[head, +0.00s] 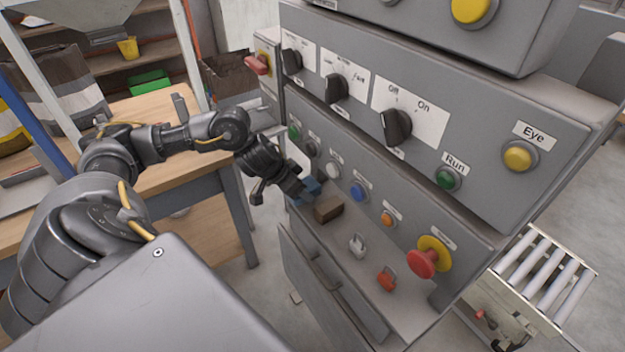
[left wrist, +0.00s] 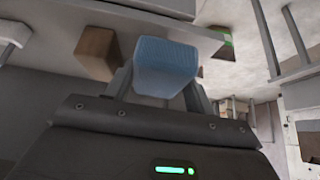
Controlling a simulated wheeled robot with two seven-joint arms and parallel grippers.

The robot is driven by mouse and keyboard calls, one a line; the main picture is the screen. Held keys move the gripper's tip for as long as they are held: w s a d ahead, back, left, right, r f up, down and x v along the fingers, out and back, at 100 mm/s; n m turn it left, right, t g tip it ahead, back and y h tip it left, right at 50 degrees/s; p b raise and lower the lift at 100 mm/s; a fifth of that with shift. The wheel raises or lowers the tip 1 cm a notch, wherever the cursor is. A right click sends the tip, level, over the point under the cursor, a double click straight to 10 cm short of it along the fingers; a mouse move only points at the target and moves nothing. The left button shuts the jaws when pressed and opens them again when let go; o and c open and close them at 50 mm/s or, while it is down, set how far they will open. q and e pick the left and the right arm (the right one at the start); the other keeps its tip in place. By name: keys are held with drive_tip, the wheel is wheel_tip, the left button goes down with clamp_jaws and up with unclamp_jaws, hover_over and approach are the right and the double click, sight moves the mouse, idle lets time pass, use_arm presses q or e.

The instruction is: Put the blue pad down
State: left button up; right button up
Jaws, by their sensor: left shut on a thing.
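The blue pad (left wrist: 165,68) is held between the fingers of my left gripper (left wrist: 160,85) in the left wrist view. In the head view the blue pad (head: 308,190) is a small blue block at the tip of my left gripper (head: 300,190), by the lower ledge of the grey control panel. A brown block (head: 328,208) sits on that ledge just beside the pad. It also shows in the left wrist view (left wrist: 97,52), left of the pad. Whether the pad touches the ledge I cannot tell. My right gripper is not in view.
The grey panel (head: 470,210) rises right behind the ledge, with knobs, coloured buttons and a red mushroom button (head: 421,263). A white toggle (head: 357,243) and a red toggle (head: 386,278) stand farther along the ledge. A wooden table (head: 160,110) is at left.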

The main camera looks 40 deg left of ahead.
sight(307, 184)
use_arm(q)
drive_tip(key=shift+w+d+f, duration=0.15)
drive_tip(key=shift+w+f, duration=0.05)
drive_tip(key=shift+w, duration=0.2)
drive_tip(key=shift+w+d+f, duration=0.1)
drive_tip(key=shift+w+f, duration=0.1)
drive_tip(key=shift+w, duration=0.2)
drive_tip(key=shift+w+d+f+p, duration=0.15)
drive_tip(key=shift+w+f+p, duration=0.1)
drive_tip(key=shift+w, duration=0.2)
drive_tip(key=shift+w+d+f+p, duration=0.1)
drive_tip(key=shift+w+f+p, duration=0.1)
drive_tip(key=shift+w, duration=0.2)
drive_tip(key=shift+c, duration=1.1)
drive_tip(key=shift+w+d, duration=0.1)
